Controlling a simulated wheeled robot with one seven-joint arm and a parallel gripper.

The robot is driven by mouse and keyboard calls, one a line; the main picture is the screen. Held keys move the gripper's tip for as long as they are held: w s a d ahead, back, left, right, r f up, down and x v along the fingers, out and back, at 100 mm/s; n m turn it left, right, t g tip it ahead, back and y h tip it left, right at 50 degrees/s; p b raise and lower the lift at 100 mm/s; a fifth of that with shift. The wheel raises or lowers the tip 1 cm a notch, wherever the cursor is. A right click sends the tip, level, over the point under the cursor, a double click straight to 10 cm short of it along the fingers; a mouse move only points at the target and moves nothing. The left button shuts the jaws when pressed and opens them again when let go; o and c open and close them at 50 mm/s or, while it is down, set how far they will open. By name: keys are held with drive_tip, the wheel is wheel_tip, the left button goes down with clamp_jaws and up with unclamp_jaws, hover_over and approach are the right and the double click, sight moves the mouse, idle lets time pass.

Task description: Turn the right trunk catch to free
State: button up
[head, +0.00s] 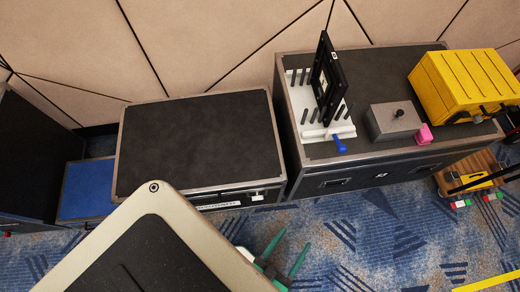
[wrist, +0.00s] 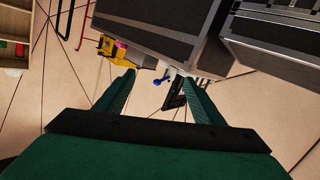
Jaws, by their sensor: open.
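A black-topped trunk (head: 195,140) with metal edging stands left of centre in the head view. A small pale catch (head: 257,196) shows at the right part of its front face; its turn position is too small to tell. Any catch further left is hidden or not clear. My gripper (head: 291,240) is open and empty, its green fingers apart over the carpet, in front of and to the right of the catch, not touching it. In the wrist view my gripper (wrist: 157,74) also shows open, with the trunk (wrist: 270,45) at the upper right.
A second dark case (head: 350,162) stands to the right, carrying a white rack (head: 318,110) with a black panel, a blue handle (head: 340,144), a grey box (head: 393,122), a pink block (head: 424,133) and a yellow case (head: 465,85). A wooden cart (head: 470,170) stands far right. Patterned carpet lies open in front.

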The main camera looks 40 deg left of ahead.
wheel_tip(320, 180, down, 12)
drive_tip(key=n+y, duration=0.3)
drive_tip(key=n+g+y, duration=0.4)
drive_tip(key=g+y, duration=0.1)
drive_tip(key=y, duration=0.4)
approach(258, 197)
drive_tip(key=x, duration=0.7)
drive_tip(key=shift+a+f, duration=0.2)
drive_tip(key=shift+w+d, duration=0.1)
drive_tip(key=c, duration=1)
